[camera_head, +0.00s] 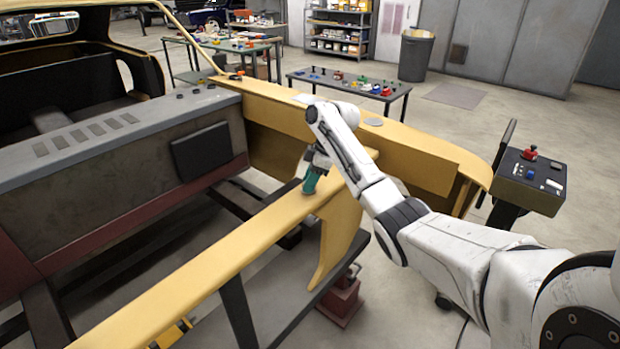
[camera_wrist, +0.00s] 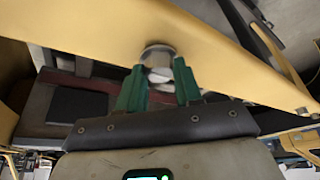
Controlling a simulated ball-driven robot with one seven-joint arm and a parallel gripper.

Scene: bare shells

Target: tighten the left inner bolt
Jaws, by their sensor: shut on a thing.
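My gripper (camera_wrist: 160,88) shows in the wrist view with its two green fingers on either side of a round, light grey bolt head (camera_wrist: 157,54). The fingers are shut on the bolt, which sits at the yellow body panel (camera_wrist: 90,28). In the head view my gripper (camera_head: 309,186) reaches down to the yellow rail (camera_head: 235,245) of the car shell, near where it meets the curved fender edge. The bolt is hidden there behind the green fingers and the wrist.
The grey firewall (camera_head: 110,150) of the shell stands at left. A yellow fender (camera_head: 420,160) runs behind my arm. A control box (camera_head: 530,180) stands at right. Tables with small parts, a shelf (camera_head: 338,30) and a bin (camera_head: 415,55) are at the back. Open floor lies between.

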